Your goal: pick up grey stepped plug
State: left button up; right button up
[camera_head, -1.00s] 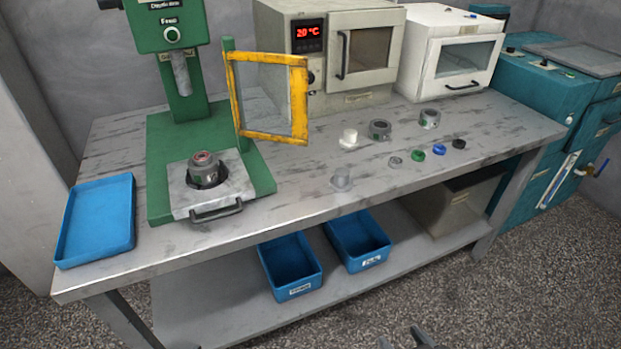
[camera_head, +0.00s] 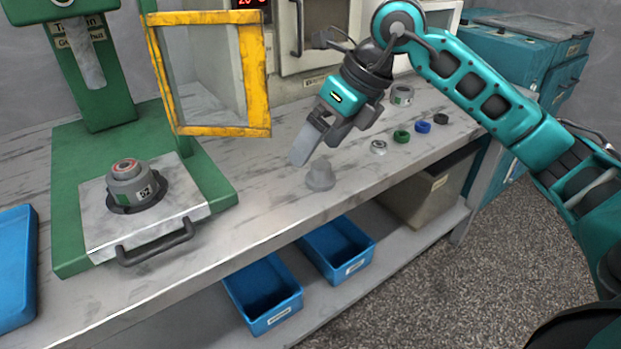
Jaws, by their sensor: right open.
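The grey stepped plug (camera_head: 320,177) stands upright on the workbench near its front edge, wider at the base than at the top. My right gripper (camera_head: 317,146) is above and just behind it in the picture, fingers pointing down and to the left. It is open, with nothing between its fingers, and looks apart from the plug. The white part and one grey ring seen behind the plug earlier are hidden by my right gripper. My left gripper is not in view.
A green press with a yellow guard frame (camera_head: 267,75) and a metal plate holding a grey motor part (camera_head: 135,190) stands left. Small rings, green (camera_head: 401,136), blue (camera_head: 423,126) and black, lie right. Blue bins (camera_head: 263,292) sit below.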

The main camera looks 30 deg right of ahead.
jog(key=w+d+r+h, duration=0.1)
jog(key=d+h, duration=0.1)
jog(key=d, duration=0.3)
jog(key=m+b, duration=0.1)
jog(key=b, duration=0.1)
send_over(321, 165)
jog(key=s, duration=0.2)
jog(key=shift+t+h, duration=0.3)
jog(key=f, duration=0.5)
jog(key=shift+s+d+f, duration=0.1)
jog(key=shift+d+f, duration=0.2)
jog(key=shift+d, duration=0.1)
jog(key=b+x, duration=0.1)
jog(key=x, duration=0.4)
jog(key=shift+f, duration=0.1)
jog(key=shift+w+f+b, duration=0.25)
jog(key=shift+f+b, duration=0.05)
jog(key=shift+f, duration=0.05)
jog(key=shift+c, duration=0.9)
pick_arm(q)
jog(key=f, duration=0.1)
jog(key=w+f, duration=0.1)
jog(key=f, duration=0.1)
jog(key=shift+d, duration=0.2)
pick_arm(e)
jog(key=c, duration=1.4)
